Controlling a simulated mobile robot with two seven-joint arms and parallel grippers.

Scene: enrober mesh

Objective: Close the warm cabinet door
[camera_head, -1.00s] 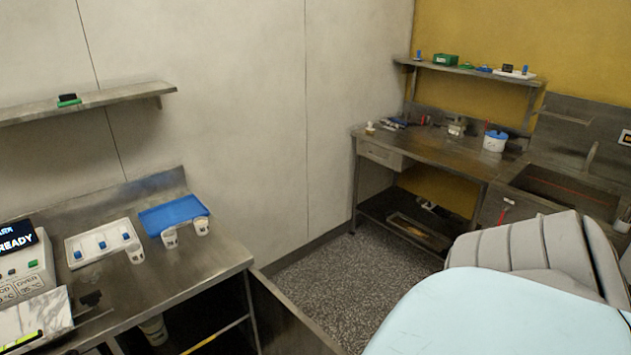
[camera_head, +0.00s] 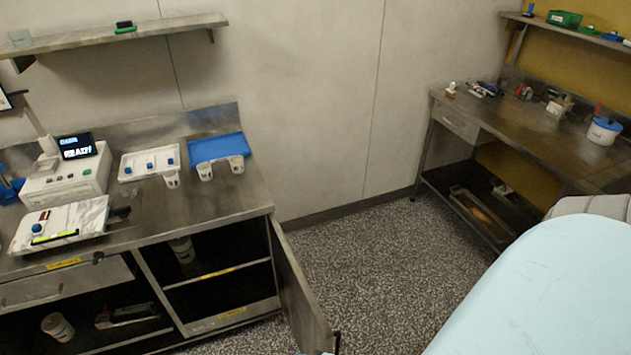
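The cabinet under the left steel counter has its door (camera_head: 302,290) swung wide open, standing out into the room from the cabinet's right edge. A dark handle shows near the door's free end at the bottom of the view. The open cabinet (camera_head: 218,283) has a shelf with a yellow label, and a pale container (camera_head: 182,250) stands inside at the upper left. Neither of my grippers shows in the head view.
The counter (camera_head: 220,202) carries a machine (camera_head: 68,178) reading READY, a white tray, a blue tray (camera_head: 217,148) and white cups. Speckled floor (camera_head: 370,262) is clear right of the door. A pale blue rounded surface (camera_head: 560,290) fills the lower right. A steel bench (camera_head: 520,130) stands behind.

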